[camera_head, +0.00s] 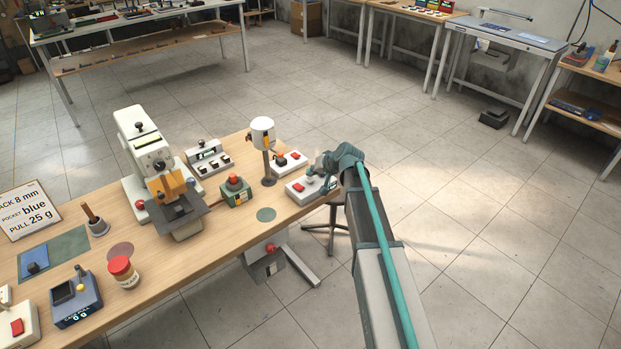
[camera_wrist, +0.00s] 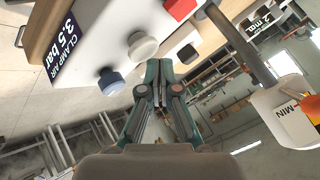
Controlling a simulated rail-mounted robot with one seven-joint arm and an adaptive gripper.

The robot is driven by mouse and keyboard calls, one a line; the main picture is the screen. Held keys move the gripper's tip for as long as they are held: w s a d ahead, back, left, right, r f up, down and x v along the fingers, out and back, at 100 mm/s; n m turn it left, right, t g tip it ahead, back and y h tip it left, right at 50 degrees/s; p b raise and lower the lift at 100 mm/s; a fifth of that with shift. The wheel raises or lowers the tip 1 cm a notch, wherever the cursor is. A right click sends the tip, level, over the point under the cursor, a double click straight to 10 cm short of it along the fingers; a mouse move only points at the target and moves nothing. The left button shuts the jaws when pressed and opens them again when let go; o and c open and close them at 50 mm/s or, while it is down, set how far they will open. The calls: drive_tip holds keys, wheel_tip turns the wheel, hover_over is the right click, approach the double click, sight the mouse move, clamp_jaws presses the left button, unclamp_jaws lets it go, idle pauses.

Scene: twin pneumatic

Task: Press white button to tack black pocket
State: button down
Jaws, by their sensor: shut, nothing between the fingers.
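In the wrist view my gripper (camera_wrist: 158,90) is shut and empty, its fingertips close to a round white button (camera_wrist: 142,47) on a white control box. I cannot tell whether they touch it. A blue knob (camera_wrist: 110,82) and a red button (camera_wrist: 180,8) are on the same box, beside a label reading "CLAMP AIR 3.5 bar". In the head view my gripper (camera_head: 322,168) is above that white box (camera_head: 300,194) at the table's right end. A dark piece (camera_head: 180,210) lies on the plate of the white press (camera_head: 146,150); I cannot tell whether it is the black pocket.
Floor right of the table is open.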

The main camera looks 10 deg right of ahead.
sight(312, 179)
drive_tip(key=shift+r, duration=0.25)
drive_tip(key=shift+r+p, duration=1)
drive_tip(key=shift+r, duration=1.5)
drive_tip(key=s+f+g+h, duration=0.3)
drive_tip(key=s+f+g, duration=0.4)
drive_tip(key=s+f, duration=2)
drive_tip(key=s+f+g, duration=0.2)
drive_tip(key=s+f, duration=0.2)
drive_tip(key=s, duration=0.8)
drive_tip(key=s+f+n+g+h, duration=0.1)
drive_tip(key=s+f+g, duration=0.2)
drive_tip(key=s, duration=1)
drive_tip(key=s+f+n+g+h, duration=0.1)
drive_tip(key=s+f, duration=0.3)
drive_tip(key=s, duration=0.8)
drive_tip(key=shift+s+a+f+g, duration=0.2)
drive_tip(key=shift+f+g, duration=0.2)
drive_tip(key=shift+g, duration=0.3)
